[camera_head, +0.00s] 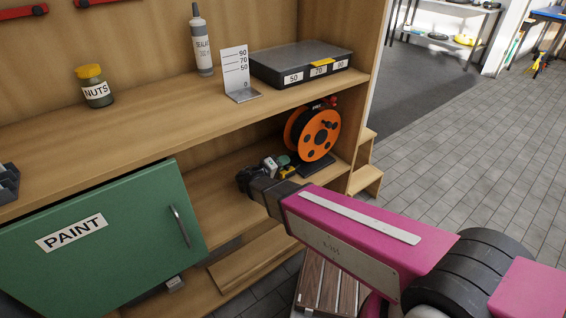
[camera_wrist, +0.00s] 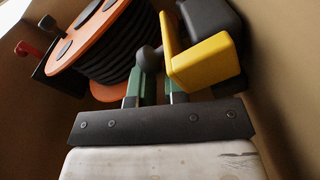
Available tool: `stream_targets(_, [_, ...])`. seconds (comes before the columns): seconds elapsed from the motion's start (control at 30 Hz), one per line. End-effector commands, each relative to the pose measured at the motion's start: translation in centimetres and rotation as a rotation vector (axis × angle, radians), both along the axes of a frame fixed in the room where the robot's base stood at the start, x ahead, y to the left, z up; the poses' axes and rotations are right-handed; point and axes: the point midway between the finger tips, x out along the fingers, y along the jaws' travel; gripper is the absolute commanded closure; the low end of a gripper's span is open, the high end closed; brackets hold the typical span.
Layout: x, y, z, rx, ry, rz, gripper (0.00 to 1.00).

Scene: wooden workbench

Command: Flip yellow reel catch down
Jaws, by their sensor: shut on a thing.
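The cable reel (camera_head: 313,134) has orange discs and stands on the lower shelf. It also shows at the upper left of the wrist view (camera_wrist: 92,28). The yellow catch (camera_wrist: 205,62), an angled block, is beside the reel and shows small in the head view (camera_head: 284,160). My gripper (camera_wrist: 158,85) has green fingers and is at the catch's left edge, with a grey round knob (camera_wrist: 149,59) just ahead of the left finger. It is shut on the catch, though the contact is partly hidden. In the head view my gripper (camera_head: 270,168) is in front of the reel.
The upper shelf (camera_head: 180,112) is above my gripper. It bears a nuts jar (camera_head: 96,88), a sealant bottle (camera_head: 201,45), a scale sign (camera_head: 237,72) and a dark case (camera_head: 300,62). A green paint door (camera_head: 130,235) stands to the left.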

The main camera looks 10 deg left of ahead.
Motion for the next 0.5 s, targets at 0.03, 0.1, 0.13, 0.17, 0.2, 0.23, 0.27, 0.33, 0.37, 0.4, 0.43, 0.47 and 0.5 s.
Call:
stream_targets(0.03, [-1.71, -2.43, 1.04, -0.023, -0.017, -0.081, 1.0])
stream_targets(0.1, [-1.72, -2.44, 1.03, -0.023, -0.016, -0.08, 1.0])
stream_targets(0.13, [-1.72, -2.44, 1.02, -0.023, -0.016, -0.08, 1.0])
stream_targets(0.17, [-1.71, -2.45, 1.02, -0.023, -0.016, -0.081, 0.83])
stream_targets(0.2, [-1.72, -2.46, 1.01, -0.023, -0.017, -0.081, 0.7])
stream_targets(0.23, [-1.72, -2.46, 1.0, -0.024, -0.016, -0.081, 0.61])
stream_targets(0.27, [-1.73, -2.47, 0.97, -0.025, -0.016, -0.081, 0.52])
stream_targets(0.33, [-1.74, -2.51, 0.91, -0.026, -0.015, -0.081, 0.52])
stream_targets(0.37, [-1.74, -2.52, 0.89, -0.026, -0.015, -0.081, 0.52])
stream_targets(0.4, [-1.75, -2.53, 0.86, -0.026, -0.015, -0.081, 0.52])
stream_targets(0.43, [-1.75, -2.55, 0.84, -0.026, -0.015, -0.081, 0.52])
stream_targets(0.47, [-1.75, -2.55, 0.83, -0.026, -0.015, -0.081, 0.52])
stream_targets(0.5, [-1.76, -2.56, 0.8, -0.026, -0.014, -0.082, 0.52])
